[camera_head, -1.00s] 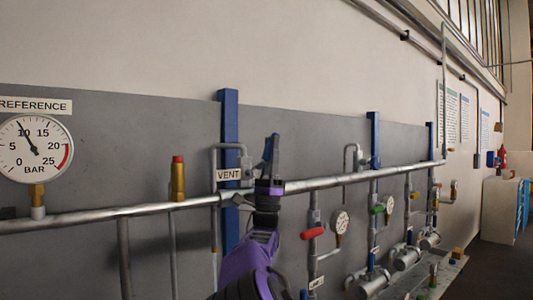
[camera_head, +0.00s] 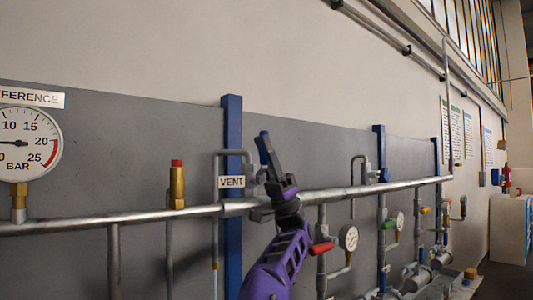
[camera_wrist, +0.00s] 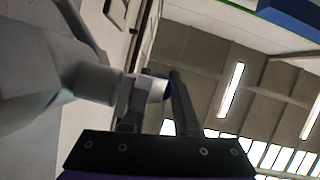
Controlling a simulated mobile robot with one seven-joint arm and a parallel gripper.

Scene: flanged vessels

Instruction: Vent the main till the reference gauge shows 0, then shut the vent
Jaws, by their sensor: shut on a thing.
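The reference gauge (camera_head: 38,154) is at the left edge of the head view, cut off by the frame. Its needle points left, near 5 bar by the dial's spacing; the low numbers are partly out of view. The VENT label (camera_head: 231,182) is on the pipework in front of a blue post. My gripper (camera_head: 265,145) is just right of the label, above the main pipe (camera_head: 130,217). It is shut on the vent handle, whose blue part (camera_wrist: 157,74) shows between the fingers in the wrist view. The handle's angle and the valve body are mostly hidden.
A brass fitting with a red cap (camera_head: 177,184) stands on the main pipe to the left. A red-handled valve (camera_head: 321,248) and a small gauge (camera_head: 348,238) are right of my arm. More valves and vessels follow along the wall. The floor at the far right looks clear.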

